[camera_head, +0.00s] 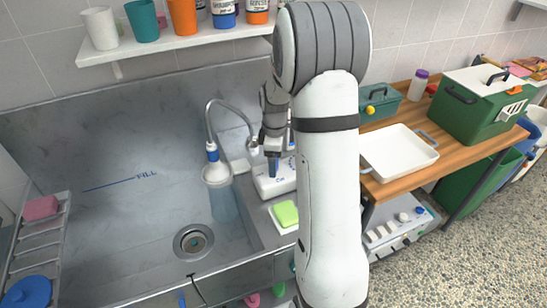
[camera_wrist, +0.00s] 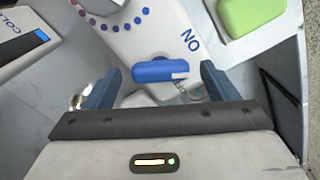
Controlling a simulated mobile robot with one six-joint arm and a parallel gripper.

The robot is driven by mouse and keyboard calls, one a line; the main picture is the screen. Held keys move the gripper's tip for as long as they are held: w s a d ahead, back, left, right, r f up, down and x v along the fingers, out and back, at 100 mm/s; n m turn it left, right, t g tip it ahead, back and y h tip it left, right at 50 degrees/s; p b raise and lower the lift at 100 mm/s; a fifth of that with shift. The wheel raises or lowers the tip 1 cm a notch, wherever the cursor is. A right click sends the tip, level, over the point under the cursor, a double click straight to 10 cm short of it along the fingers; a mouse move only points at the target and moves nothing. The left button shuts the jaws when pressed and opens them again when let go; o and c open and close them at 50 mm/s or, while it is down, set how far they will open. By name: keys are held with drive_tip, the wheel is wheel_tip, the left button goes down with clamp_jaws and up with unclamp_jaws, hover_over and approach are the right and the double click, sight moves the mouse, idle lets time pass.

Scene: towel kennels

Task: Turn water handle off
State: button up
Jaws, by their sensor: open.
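The water handle is a short blue bar (camera_wrist: 160,70) on a white control box (camera_wrist: 128,38) with "ON" lettering and an arc of coloured dots. The bar lies roughly crosswise, between my open gripper's (camera_wrist: 161,74) two fingers, with gaps on both sides. In the head view my gripper (camera_head: 273,163) points down over the white box (camera_head: 268,184) beside the sink, hiding the handle there. The faucet (camera_head: 212,148) arches over the sink basin (camera_head: 140,215). A pale blue translucent column (camera_head: 223,205), seemingly running water, hangs below its spout.
A green sponge (camera_head: 286,214) lies just in front of the box; it also shows in the wrist view (camera_wrist: 250,14). A shelf (camera_head: 180,44) with cups is above. A wooden table (camera_head: 400,178) with a white tray (camera_head: 425,152) stands right. My arm blocks the middle.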

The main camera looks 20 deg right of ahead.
drive_tip(key=c, duration=0.9)
drive_tip(key=shift+a, duration=0.2)
drive_tip(key=shift+c, duration=0.5)
drive_tip(key=shift+d, duration=0.2)
drive_tip(key=m+b, duration=0.2)
drive_tip(key=m, duration=0.3)
drive_tip(key=shift+f+m, duration=0.1)
drive_tip(key=shift+m, duration=0.2)
drive_tip(key=m+b, duration=0.2)
drive_tip(key=m, duration=0.4)
drive_tip(key=shift+m, duration=0.3)
drive_tip(key=o, duration=1)
